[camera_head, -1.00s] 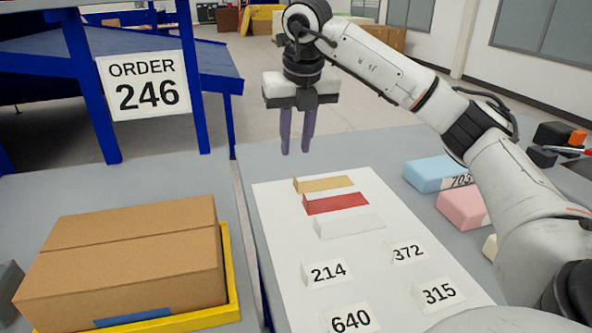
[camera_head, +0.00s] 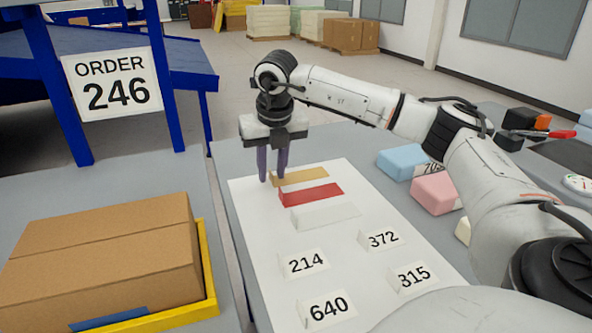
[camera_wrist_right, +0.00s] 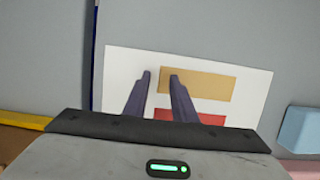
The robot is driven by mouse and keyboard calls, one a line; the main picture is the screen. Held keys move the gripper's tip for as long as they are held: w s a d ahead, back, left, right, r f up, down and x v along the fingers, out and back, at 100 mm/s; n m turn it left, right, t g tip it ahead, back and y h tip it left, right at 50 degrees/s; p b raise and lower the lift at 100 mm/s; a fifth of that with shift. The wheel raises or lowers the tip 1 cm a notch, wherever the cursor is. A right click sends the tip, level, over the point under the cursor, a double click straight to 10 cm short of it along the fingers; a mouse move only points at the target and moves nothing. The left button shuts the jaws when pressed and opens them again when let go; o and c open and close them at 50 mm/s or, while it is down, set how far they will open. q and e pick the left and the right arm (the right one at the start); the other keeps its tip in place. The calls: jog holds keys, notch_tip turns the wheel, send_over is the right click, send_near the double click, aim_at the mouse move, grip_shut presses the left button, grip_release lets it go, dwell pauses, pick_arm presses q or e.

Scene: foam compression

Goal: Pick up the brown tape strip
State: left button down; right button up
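The brown tape strip (camera_head: 302,176) is a tan block lying at the far end of a white sheet (camera_head: 250,205). It also shows in the right wrist view (camera_wrist_right: 205,84). My right gripper (camera_head: 272,180) is over the left end of the strip, fingers pointing down; in the right wrist view (camera_wrist_right: 160,74) its fingertips are apart, with one over the strip's left end and the other over white sheet. It is open and holds nothing. Whether the tips touch the sheet I cannot tell. My left gripper is not in view.
A red strip (camera_head: 312,194) and a white strip (camera_head: 326,216) lie nearer on the sheet, with several number tags, such as 214 (camera_head: 304,262). Blue (camera_head: 402,161) and pink (camera_head: 436,193) foam blocks lie right. A cardboard box (camera_head: 98,255) sits in a yellow tray (camera_head: 209,270) left.

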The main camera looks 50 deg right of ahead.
grip_shut()
